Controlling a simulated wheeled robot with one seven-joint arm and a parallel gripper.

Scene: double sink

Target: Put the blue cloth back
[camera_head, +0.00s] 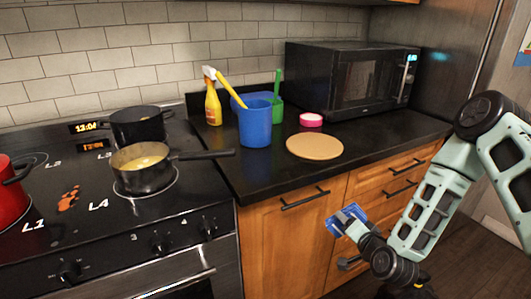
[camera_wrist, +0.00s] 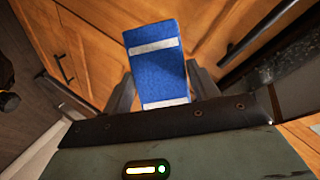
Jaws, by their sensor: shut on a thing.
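The blue cloth (camera_wrist: 158,75), with white stripes, is between the two fingers of my gripper (camera_wrist: 160,95) in the wrist view. In the head view my gripper (camera_head: 349,219) is shut on the blue cloth (camera_head: 335,224) and holds it in front of the wooden cabinet, below the counter's front edge. Part of the cloth is hidden by the gripper there.
The black counter (camera_head: 265,175) holds a blue bucket (camera_head: 255,124), a yellow spray bottle (camera_head: 213,105), a round wooden board (camera_head: 315,146), a pink-and-white container (camera_head: 311,120) and a microwave (camera_head: 352,78). A pan (camera_head: 141,172) and pots stand on the stove. Cabinet handles (camera_head: 305,199) stick out near my gripper.

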